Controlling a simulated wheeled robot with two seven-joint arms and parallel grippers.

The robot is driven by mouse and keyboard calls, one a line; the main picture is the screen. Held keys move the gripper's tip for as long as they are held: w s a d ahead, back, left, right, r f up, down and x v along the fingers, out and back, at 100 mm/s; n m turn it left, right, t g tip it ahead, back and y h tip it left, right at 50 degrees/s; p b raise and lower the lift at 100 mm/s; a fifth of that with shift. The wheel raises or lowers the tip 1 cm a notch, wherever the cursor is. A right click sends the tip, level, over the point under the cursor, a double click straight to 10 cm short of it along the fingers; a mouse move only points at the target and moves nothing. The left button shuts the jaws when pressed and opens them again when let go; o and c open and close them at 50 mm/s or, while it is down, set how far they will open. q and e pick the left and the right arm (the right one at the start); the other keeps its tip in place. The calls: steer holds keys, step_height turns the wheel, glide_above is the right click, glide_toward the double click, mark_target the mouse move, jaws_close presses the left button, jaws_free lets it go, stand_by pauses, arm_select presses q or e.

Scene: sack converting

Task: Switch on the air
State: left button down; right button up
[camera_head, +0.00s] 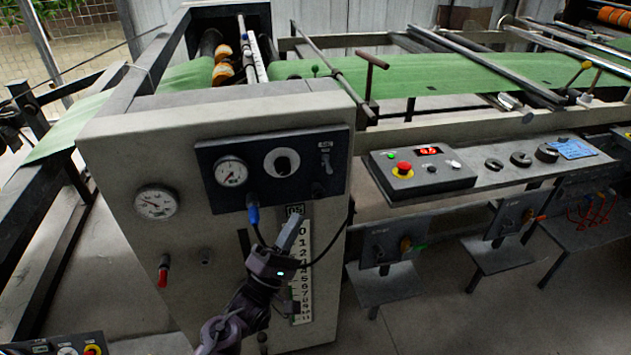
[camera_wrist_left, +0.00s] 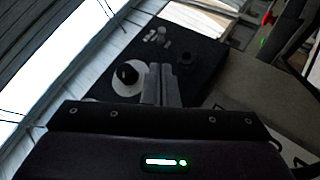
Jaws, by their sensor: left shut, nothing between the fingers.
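A dark control panel (camera_head: 272,168) is fixed to the front of the beige machine cabinet. It carries a pressure gauge (camera_head: 231,172), a black knob on a white round plate (camera_head: 282,163) and a small lever switch (camera_head: 326,162) under a label too small to read. My left gripper (camera_head: 296,226) is shut and empty, below the panel and in front of the numbered scale. In the left wrist view its closed fingers (camera_wrist_left: 161,84) point toward the panel (camera_wrist_left: 185,48), beside the knob on its white plate (camera_wrist_left: 128,76). I cannot tell whether the fingertips touch anything. My right gripper is not in view.
A second gauge (camera_head: 156,202) and a red-handled valve (camera_head: 163,271) are on the cabinet's left side. A blue connector (camera_head: 252,212) with a black hose hangs under the panel, close to my gripper. A console with a red button (camera_head: 404,168) stands right.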

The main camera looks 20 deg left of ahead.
arm_select(q)
steer(key=p, duration=0.2)
glide_toward(325, 165)
steer(key=x, duration=0.5)
steer(key=shift+w+a+f, duration=0.1)
steer(key=shift+w, duration=0.4)
